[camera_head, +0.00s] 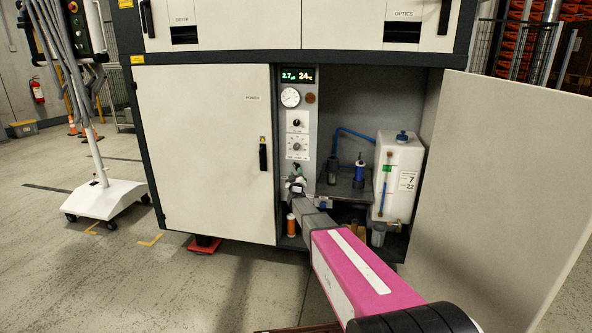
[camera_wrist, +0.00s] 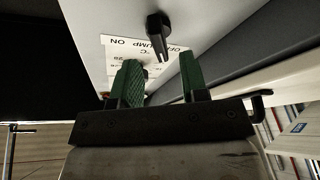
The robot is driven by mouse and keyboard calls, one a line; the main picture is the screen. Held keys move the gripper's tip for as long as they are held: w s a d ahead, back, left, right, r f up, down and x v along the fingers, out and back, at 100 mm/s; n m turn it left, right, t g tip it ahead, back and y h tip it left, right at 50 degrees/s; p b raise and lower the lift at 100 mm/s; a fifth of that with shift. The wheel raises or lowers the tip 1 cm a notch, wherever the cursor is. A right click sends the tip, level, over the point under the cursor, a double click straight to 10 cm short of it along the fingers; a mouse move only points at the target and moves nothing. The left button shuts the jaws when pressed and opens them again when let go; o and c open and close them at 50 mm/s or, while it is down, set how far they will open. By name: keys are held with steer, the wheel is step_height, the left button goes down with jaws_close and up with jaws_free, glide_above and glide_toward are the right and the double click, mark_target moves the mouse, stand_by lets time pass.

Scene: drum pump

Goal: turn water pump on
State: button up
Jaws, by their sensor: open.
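In the wrist view, a black rotary pump switch (camera_wrist: 158,35) sits on a pale panel, beside a white label (camera_wrist: 120,52) reading upside down with "PUMP", "OFF" and "ON". My gripper (camera_wrist: 161,62) is open, its two green fingers pointing at the panel. The switch's narrow handle lies between the fingertips in the picture. I cannot tell whether they touch it. In the head view, my gripper (camera_head: 297,180) is at the lower part of the control panel (camera_head: 297,110), below two dials, and largely hides the switch.
The open cabinet door (camera_head: 505,170) stands to the right of my arm. The closed power door (camera_head: 205,150) is left of the panel. A white tank (camera_head: 400,170) and a blue-topped bottle (camera_head: 360,170) stand in the open bay.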

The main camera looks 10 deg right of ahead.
mark_target(296, 168)
steer(key=x, duration=0.4)
steer(key=shift+w+r, duration=0.1)
steer(key=shift+w, duration=0.15)
steer(key=c, duration=0.6)
steer(key=shift+m, duration=0.3)
steer(key=m+h, duration=0.2)
steer(key=m, duration=0.1)
steer(key=m+h, duration=0.2)
steer(key=m, duration=0.2)
steer(key=shift+m, duration=0.3)
steer(key=m+g+h, duration=0.1)
steer(key=m+h, duration=0.1)
steer(key=m, duration=0.2)
steer(key=m+g+h, duration=0.1)
steer(key=m+h, duration=0.1)
steer(key=m, duration=0.2)
steer(key=shift+d+m+g, duration=0.1)
steer(key=shift+m+g, duration=0.3)
steer(key=shift+m+h, duration=0.3)
steer(key=shift+m, duration=0.1)
